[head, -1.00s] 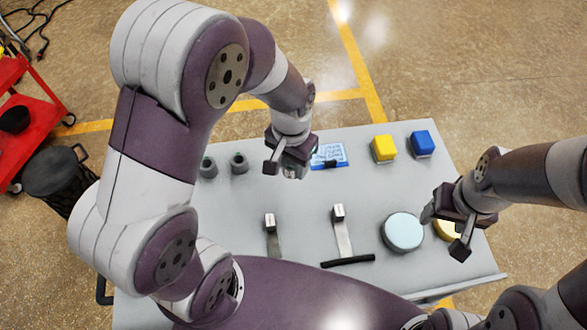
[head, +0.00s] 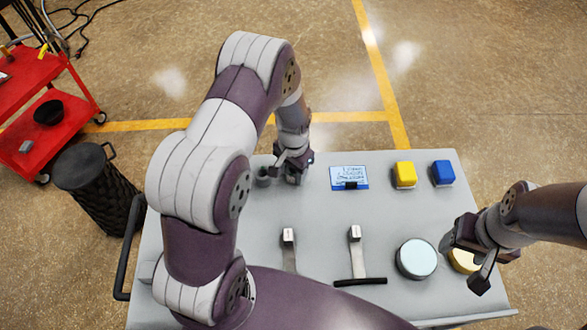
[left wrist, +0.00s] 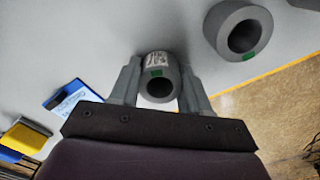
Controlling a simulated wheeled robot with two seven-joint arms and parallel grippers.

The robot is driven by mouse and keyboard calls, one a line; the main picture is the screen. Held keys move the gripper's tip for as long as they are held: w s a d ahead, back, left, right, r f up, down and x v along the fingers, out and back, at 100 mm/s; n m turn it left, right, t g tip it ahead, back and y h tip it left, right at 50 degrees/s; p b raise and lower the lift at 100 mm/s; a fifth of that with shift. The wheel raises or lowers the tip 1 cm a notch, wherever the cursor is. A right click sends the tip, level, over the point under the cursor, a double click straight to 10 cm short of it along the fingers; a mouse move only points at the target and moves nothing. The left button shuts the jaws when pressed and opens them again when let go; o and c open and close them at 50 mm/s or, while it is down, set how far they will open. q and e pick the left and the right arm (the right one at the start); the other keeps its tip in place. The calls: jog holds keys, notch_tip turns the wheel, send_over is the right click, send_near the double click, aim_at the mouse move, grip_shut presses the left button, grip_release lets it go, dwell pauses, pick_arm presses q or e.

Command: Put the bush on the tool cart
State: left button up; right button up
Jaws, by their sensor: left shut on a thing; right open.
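My left gripper (head: 292,172) is shut on a grey hollow bush (left wrist: 158,72) near the table's back left. In the left wrist view, the fingers (left wrist: 160,85) stand on either side of this bush, which has a white label and green patch. I cannot tell whether it touches the table; the gripper hides it in the head view. A second grey bush (head: 263,178) stands just left of it, also in the left wrist view (left wrist: 238,30). The red tool cart (head: 62,92) stands at the far left. My right gripper (head: 466,262) is open over the table's right side.
A black bin (head: 95,180) stands between cart and table. The cart holds a black bowl (head: 48,112) and small grey block (head: 26,146).

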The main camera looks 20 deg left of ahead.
aim_at(293, 171)
pick_arm(q)
jog(key=shift+f, duration=0.1)
jog(key=o, duration=1.3)
jog(key=shift+s, duration=0.1)
notch_tip(293, 171, up, 12)
jog(key=b, duration=0.1)
jog(key=s+d+r+n, duration=0.1)
jog(key=s, duration=0.3)
jog(key=s+d+r+n+t, duration=0.1)
jog(key=s, duration=0.4)
jog(key=s+d+r+n, duration=0.1)
jog(key=s+r, duration=0.1)
jog(key=s, duration=0.2)
jog(key=shift+s, duration=0.25)
